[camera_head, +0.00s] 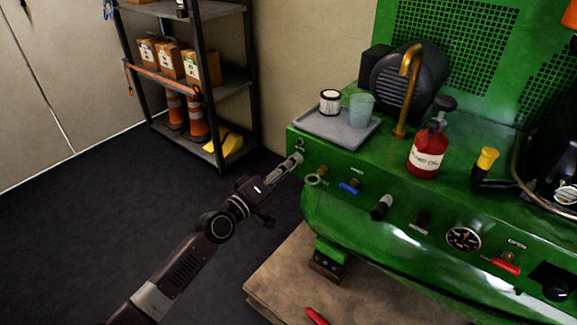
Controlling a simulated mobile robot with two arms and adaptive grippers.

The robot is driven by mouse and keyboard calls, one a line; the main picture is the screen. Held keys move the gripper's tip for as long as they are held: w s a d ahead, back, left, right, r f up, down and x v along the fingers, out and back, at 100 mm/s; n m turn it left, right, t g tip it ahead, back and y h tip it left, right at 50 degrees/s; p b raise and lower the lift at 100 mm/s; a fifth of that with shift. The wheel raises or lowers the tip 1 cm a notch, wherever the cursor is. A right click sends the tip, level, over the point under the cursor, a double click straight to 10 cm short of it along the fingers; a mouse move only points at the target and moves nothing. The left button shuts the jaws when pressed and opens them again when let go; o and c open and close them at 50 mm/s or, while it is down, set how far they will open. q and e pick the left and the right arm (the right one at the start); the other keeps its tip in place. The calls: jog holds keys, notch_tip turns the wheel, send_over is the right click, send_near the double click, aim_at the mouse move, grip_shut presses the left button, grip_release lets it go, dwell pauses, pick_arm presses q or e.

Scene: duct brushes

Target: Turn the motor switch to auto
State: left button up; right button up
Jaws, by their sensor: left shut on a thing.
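A green machine (345,205) fills the right side, with a row of controls along its front panel. My left arm reaches up from the bottom left, and my left gripper (292,163) is at the panel's left end. Its fingers are shut on a small knob (298,157), which appears to be the motor switch. The fingers mostly cover the knob, so its setting cannot be read. A small marking sits just above it, too small to read. My right gripper is not in view.
Close to the right of my left gripper are a brass fitting with a ring (316,179), a blue-handled valve (349,188) and a black knob (381,207). A grey tray (322,130) with a jar and cup sits above. The dark floor at left is clear before the shelf (216,85).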

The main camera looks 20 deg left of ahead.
pick_arm(q)
jog(key=shift+f+n, duration=0.15)
jog(key=shift+n, duration=2.75)
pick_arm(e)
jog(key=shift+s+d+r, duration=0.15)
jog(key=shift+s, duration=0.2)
pick_arm(q)
jog(key=o, duration=0.9)
jog(key=shift+a, duration=0.1)
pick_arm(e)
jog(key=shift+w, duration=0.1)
pick_arm(q)
jog(key=v, duration=1.2)
